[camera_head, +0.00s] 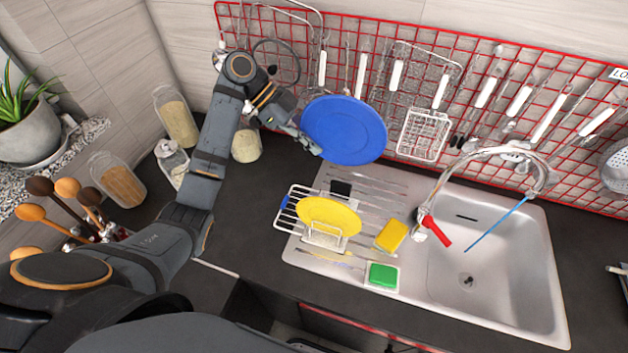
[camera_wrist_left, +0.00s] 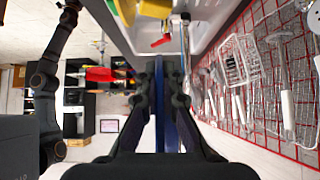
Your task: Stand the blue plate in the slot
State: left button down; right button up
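The blue plate (camera_head: 344,130) is held up in the air in front of the red wall grid, its broad face toward the head camera. My left gripper (camera_head: 306,143) is shut on its left edge. In the left wrist view the plate (camera_wrist_left: 166,118) shows edge-on as a blue strip between the fingers (camera_wrist_left: 160,92). The wire dish rack (camera_head: 290,205) stands on the drainboard, below and apart from the plate. A yellow plate (camera_head: 328,214) stands tilted in it. The slots behind the yellow plate are partly hidden. My right gripper is in neither view.
The sink (camera_head: 490,270) with its faucet (camera_head: 440,185) is right of the rack. A yellow sponge (camera_head: 391,235) and green sponge (camera_head: 383,275) lie near the rack. Utensils hang on the red grid (camera_head: 400,25) behind the plate. Glass jars (camera_head: 175,118) stand at left.

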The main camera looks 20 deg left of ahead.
pick_arm(q)
notch_tip(320, 180, down, 13)
jog(key=b, duration=0.7)
jog(key=shift+s+b, duration=0.2)
jog(key=shift+b, duration=0.15)
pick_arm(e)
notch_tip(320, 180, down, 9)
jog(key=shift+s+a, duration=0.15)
pick_arm(q)
notch_tip(320, 180, down, 5)
jog(key=b, duration=0.3)
jog(key=shift+f, duration=0.1)
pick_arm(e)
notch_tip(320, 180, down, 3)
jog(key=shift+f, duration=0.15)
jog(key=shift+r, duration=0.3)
pick_arm(q)
jog(key=shift+f+b, duration=1.3)
jog(key=shift+f, duration=0.7)
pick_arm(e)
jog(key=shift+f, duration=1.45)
pick_arm(q)
jog(key=shift+r, duration=0.1)
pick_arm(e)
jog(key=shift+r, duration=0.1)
